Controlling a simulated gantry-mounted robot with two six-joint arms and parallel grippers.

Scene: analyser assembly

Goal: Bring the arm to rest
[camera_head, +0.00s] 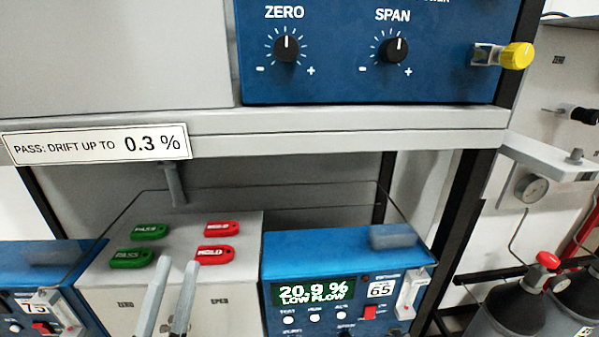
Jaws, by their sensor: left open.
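My left gripper (176,266) shows as two grey fingers rising from the bottom edge, left of centre. The fingers are apart and I see nothing between them. They stand in front of the grey box (245,280), covering part of its front face; whether they touch it I cannot tell. The rest of this arm is below the picture. My right gripper is not in view.
Green PASS tags (131,258) and red HOLD tags (215,254) lie on the box top. A blue analyser (345,253) reading 20.9 % LOW FLOW stands right, another blue unit (35,262) left. A shelf (330,120) crosses above. Gas cylinders (515,300) stand far right.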

